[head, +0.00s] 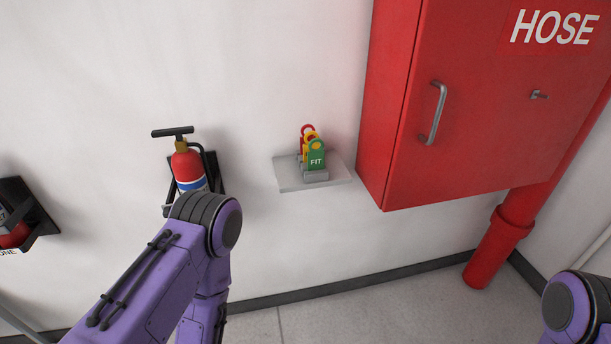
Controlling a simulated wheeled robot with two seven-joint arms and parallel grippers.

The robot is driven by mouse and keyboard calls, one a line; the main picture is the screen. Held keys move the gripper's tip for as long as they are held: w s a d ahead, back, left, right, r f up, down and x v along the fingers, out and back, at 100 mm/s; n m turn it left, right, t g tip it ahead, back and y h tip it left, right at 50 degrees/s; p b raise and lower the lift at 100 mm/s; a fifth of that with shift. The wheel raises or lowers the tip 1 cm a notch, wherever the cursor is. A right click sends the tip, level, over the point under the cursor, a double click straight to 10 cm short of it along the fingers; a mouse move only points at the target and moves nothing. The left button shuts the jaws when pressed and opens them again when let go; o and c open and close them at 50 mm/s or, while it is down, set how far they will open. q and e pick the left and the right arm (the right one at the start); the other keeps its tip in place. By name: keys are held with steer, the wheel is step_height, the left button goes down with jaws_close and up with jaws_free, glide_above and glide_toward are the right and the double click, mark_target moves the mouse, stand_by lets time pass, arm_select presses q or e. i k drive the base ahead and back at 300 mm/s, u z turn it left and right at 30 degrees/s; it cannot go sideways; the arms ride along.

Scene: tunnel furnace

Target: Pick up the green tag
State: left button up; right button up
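The green tag (316,156), marked "FIT", stands upright in a grey holder (315,175) on a small wall shelf (291,181). It is the front one of a row. A yellow tag (311,136) and a red tag (306,131) stand right behind it and are partly hidden. My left arm reaches in from the lower left, but its gripper is not in view. Only a purple part of my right arm shows at the lower right corner. Its gripper is out of view too. Nothing touches the tags.
A red hose cabinet (450,110) with a metal handle (434,113) juts out right of the shelf. A red pipe (497,247) runs below it. A fire extinguisher (187,166) hangs left of the shelf, another (14,232) at the far left. The wall below the shelf is clear.

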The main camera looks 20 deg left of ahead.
mark_target(316, 158)
steer(key=k, duration=0.8)
steer(key=z, duration=1)
steer(key=i, duration=1.65)
steer(key=u, duration=0.85)
steer(key=i, duration=0.6)
steer(key=u, duration=0.7)
